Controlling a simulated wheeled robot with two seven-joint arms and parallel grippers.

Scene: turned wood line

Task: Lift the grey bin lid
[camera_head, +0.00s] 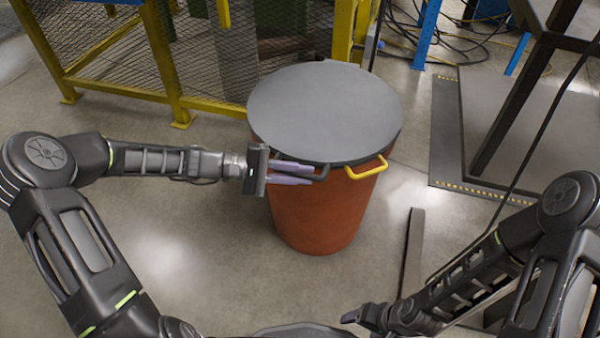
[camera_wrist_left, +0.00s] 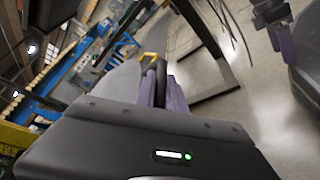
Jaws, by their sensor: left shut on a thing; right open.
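The grey bin lid (camera_head: 325,110) rests on the round orange-red bin (camera_head: 322,215). A dark handle (camera_head: 320,173) is at the lid's front edge. My left gripper (camera_head: 310,174) is shut on this handle, coming from the left. In the left wrist view the purple fingers (camera_wrist_left: 161,88) are on either side of the dark handle, with the lid (camera_wrist_left: 122,84) to the left. A yellow handle (camera_head: 367,170) is on the bin's front right. My right gripper (camera_head: 352,318) is open and empty, low in the head view, away from the bin.
A yellow-framed mesh fence (camera_head: 165,60) stands behind the bin at the left. A dark metal stand (camera_head: 520,90) and cables are at the right. A dark bar (camera_head: 413,250) is at the bin's right. The floor left of the bin is clear.

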